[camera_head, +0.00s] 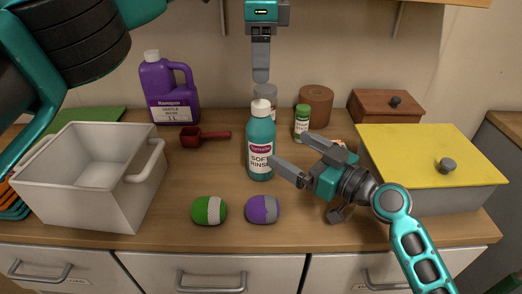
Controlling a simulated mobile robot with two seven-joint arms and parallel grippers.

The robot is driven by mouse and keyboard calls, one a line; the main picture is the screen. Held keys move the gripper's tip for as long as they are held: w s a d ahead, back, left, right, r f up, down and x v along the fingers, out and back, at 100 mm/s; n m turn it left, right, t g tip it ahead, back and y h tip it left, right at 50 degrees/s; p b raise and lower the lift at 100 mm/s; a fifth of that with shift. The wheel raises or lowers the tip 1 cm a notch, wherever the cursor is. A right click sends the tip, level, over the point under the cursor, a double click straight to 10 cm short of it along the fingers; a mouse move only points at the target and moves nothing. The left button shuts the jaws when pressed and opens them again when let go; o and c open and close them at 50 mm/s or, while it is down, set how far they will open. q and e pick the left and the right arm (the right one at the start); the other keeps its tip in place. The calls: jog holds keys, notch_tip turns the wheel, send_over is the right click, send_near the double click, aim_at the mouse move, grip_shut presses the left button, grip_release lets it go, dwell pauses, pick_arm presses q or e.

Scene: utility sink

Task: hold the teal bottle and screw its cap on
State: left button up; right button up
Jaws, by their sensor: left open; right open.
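The teal bottle (260,136) stands upright on the counter, with a label reading "SOFT RINSE". A white cap (261,107) sits on its top; I cannot tell how tightly. My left gripper (261,79) is open, points down above the cap and is apart from it. Its fingers line up, so one mostly hides the other. My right gripper (287,148) is open at the right of the bottle. Its lower fingertip overlaps the bottle's right edge in the picture; its other finger is farther right. I cannot tell whether it touches.
A white bin (150,190) stands left, a yellow-lidded box (430,150) right.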

aim_at(260, 132)
jog(key=x, duration=1)
jog(key=shift+c, duration=0.2)
grip_shut()
dwell(0.6)
pick_arm(q)
jog(key=shift+f, duration=0.1)
jog(key=shift+f, duration=3.9)
jog(key=shift+c, duration=0.2)
